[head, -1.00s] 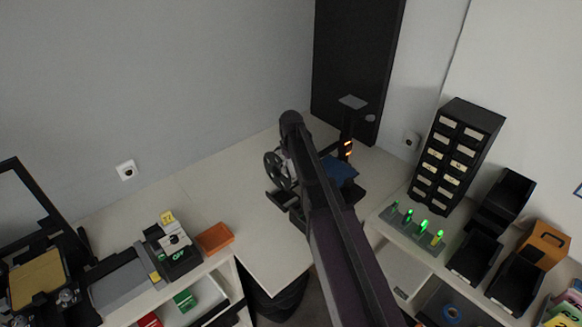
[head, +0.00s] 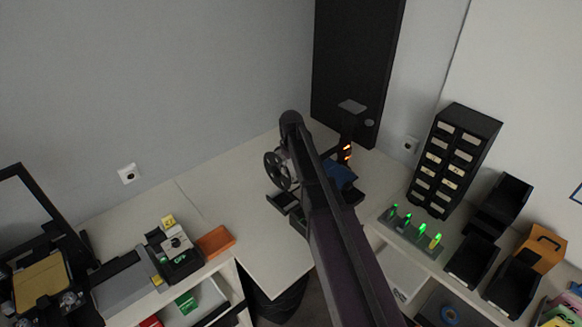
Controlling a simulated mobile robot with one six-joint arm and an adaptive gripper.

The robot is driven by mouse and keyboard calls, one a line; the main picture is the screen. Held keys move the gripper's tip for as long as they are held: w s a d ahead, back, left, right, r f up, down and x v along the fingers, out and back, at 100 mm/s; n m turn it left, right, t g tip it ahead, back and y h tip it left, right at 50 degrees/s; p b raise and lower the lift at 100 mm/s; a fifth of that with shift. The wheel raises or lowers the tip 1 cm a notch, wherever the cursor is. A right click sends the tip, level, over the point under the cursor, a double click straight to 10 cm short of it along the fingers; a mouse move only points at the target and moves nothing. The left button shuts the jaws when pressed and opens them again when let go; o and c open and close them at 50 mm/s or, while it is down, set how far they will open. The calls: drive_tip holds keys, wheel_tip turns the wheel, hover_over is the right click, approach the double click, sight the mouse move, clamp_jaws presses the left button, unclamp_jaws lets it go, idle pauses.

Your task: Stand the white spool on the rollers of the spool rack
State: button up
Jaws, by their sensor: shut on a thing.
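The spool (head: 277,171) shows dark round flanges with openings and a little pale winding. It is upright at the left side of my arm, over the back table. My gripper (head: 288,163) is shut on the spool; its fingers are mostly hidden behind my arm. The black spool rack (head: 283,203) stands on the table just below the spool, partly covered by my arm. Its rollers cannot be made out. Whether the spool touches the rack cannot be told.
A dark printer with a blue bed (head: 341,174) stands close at the right of my arm. An orange tray (head: 215,241) lies on the left table. A black drawer cabinet (head: 455,160) stands on the right bench. The table left of the spool is clear.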

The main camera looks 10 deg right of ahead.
sight(291, 176)
drive_tip(key=shift+f, duration=0.1)
wheel_tip(291, 176, down, 4)
drive_tip(key=b, duration=0.4)
drive_tip(key=shift+f+b, duration=0.2)
drive_tip(key=shift+b, duration=0.15)
drive_tip(key=shift+a, duration=0.1)
